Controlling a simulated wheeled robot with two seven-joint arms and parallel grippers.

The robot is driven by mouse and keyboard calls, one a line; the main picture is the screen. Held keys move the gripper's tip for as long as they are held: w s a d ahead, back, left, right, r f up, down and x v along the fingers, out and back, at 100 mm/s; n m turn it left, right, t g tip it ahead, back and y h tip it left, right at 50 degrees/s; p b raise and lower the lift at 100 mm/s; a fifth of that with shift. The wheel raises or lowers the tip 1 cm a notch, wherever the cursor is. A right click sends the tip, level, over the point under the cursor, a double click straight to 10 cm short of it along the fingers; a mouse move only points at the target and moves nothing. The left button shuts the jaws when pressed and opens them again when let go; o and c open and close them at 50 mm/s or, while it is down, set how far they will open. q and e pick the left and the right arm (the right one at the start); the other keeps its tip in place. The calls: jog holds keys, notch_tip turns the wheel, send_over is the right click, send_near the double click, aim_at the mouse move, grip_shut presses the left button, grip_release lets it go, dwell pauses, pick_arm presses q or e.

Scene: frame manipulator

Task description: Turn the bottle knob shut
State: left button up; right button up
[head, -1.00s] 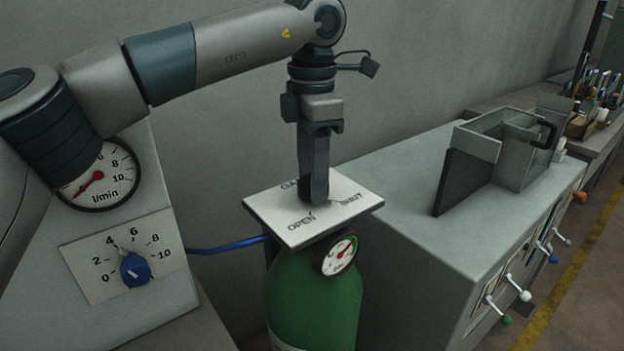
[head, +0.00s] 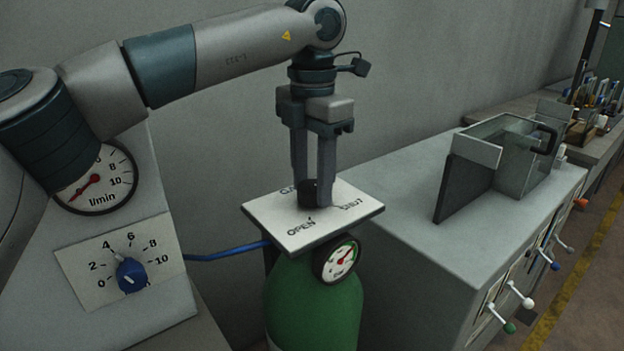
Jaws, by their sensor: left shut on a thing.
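The bottle knob (head: 309,186) is a small black cylinder on a white plate (head: 268,214) marked OPEN and SHUT, on top of the green gas bottle (head: 312,305). My left gripper (head: 313,192) points straight down from above, its two fingers on either side of the knob and shut on it. The knob's pointer is hard to make out. A round pressure gauge (head: 338,260) sits on the front of the bottle below the plate, its needle partly visible. My right gripper does not show.
At left a panel carries a flow gauge (head: 97,183) in l/min and a blue dial knob (head: 131,274) with a 0 to 10 scale. A blue hose (head: 222,254) runs to the bottle. At right a grey bench (head: 400,215) holds an open glass-walled box (head: 505,150) and several coloured levers on its front.

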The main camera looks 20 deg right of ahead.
pick_arm(q)
jog(key=o, duration=1.1)
jog(key=shift+r, duration=0.1)
jog(key=shift+w+r, duration=0.1)
jog(key=shift+r, duration=0.45)
notch_tip(320, 180, up, 11)
notch_tip(320, 180, up, 5)
jog(key=p, duration=0.2)
send_over(313, 185)
jog(key=shift+a+r, duration=0.1)
jog(key=shift+r, duration=0.05)
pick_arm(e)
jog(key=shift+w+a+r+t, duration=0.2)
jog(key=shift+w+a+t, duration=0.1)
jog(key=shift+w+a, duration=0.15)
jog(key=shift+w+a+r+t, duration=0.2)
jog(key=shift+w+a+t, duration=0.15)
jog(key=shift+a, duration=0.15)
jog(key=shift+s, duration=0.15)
